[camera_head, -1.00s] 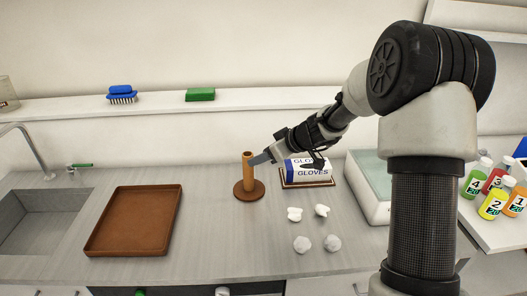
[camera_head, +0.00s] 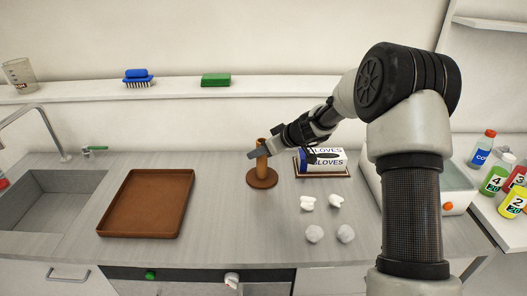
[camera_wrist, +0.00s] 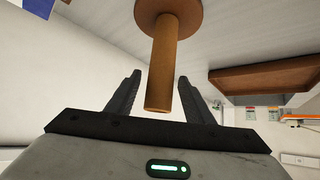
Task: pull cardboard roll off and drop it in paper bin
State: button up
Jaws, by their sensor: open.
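The cardboard roll (camera_head: 262,165) is a tan upright tube on a round brown base (camera_head: 262,180) on the counter. In the wrist view, which looks upside down, the roll (camera_wrist: 160,85) lies between the two dark fingers. My gripper (camera_head: 257,153) is at the roll's upper part in the head view. In the wrist view my gripper (camera_wrist: 159,78) is open, with a gap visible between the roll and each finger. No paper bin can be made out for certain.
A brown tray (camera_head: 104,229) lies left of the roll, beside the sink (camera_head: 55,213). Numbered bottles (camera_head: 493,181) stand far right. Counter between tray and roll is clear.

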jog(key=c, duration=1.2)
jog(key=shift+r, duration=0.6)
jog(key=shift+r, duration=0.1)
jog(key=shift+r+p, duration=2.25)
jog(key=shift+r, duration=4.25)
grip_shut()
